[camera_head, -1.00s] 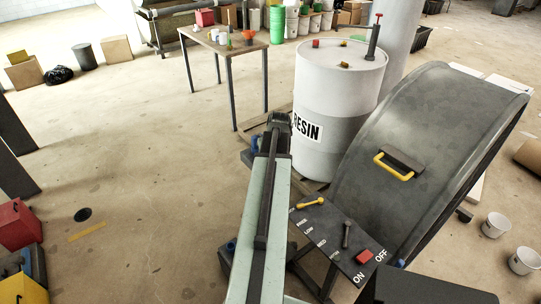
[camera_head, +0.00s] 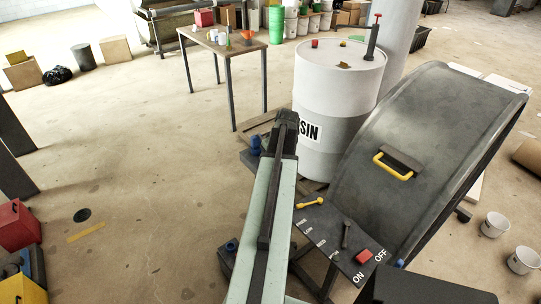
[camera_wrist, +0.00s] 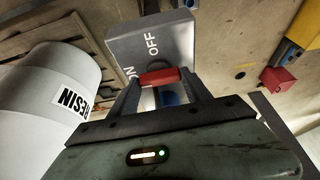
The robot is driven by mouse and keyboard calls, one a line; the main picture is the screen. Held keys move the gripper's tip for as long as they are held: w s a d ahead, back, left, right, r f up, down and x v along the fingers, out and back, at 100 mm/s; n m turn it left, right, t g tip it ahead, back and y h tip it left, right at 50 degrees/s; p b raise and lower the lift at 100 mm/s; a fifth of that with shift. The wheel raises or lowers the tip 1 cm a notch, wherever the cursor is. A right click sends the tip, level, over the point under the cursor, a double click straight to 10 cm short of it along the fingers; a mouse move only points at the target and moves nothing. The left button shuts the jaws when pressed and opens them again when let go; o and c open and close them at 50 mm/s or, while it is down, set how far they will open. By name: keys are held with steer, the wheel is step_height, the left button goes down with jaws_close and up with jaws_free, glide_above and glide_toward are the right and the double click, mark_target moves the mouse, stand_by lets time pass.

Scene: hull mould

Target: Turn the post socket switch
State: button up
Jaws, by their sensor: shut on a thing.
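In the wrist view, a grey box (camera_wrist: 126,46) carries the words ON and OFF, with a red switch handle (camera_wrist: 158,77) at its near edge. My gripper (camera_wrist: 162,84) is shut on this red handle, one finger on each side of it. A blue part (camera_wrist: 170,98) shows between the fingers. In the head view, my arm hides the box and the held handle. A blue plug-like part (camera_head: 255,146) stands just left of my arm's end.
A white-and-grey RESIN drum (camera_head: 335,100) stands close right of my arm. A sloping panel (camera_head: 330,228) with a yellow lever (camera_head: 310,203) and its own red switch (camera_head: 364,256) lies right of the arm, beside the dark mould (camera_head: 430,140). The floor at left is mostly clear.

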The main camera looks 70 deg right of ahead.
steer(key=shift+s, duration=0.2)
steer(key=o, duration=1.4)
steer(key=shift+c, duration=0.2)
steer(key=p+v, duration=0.7)
steer(key=v, duration=0.1)
steer(key=shift+w+f, duration=0.1)
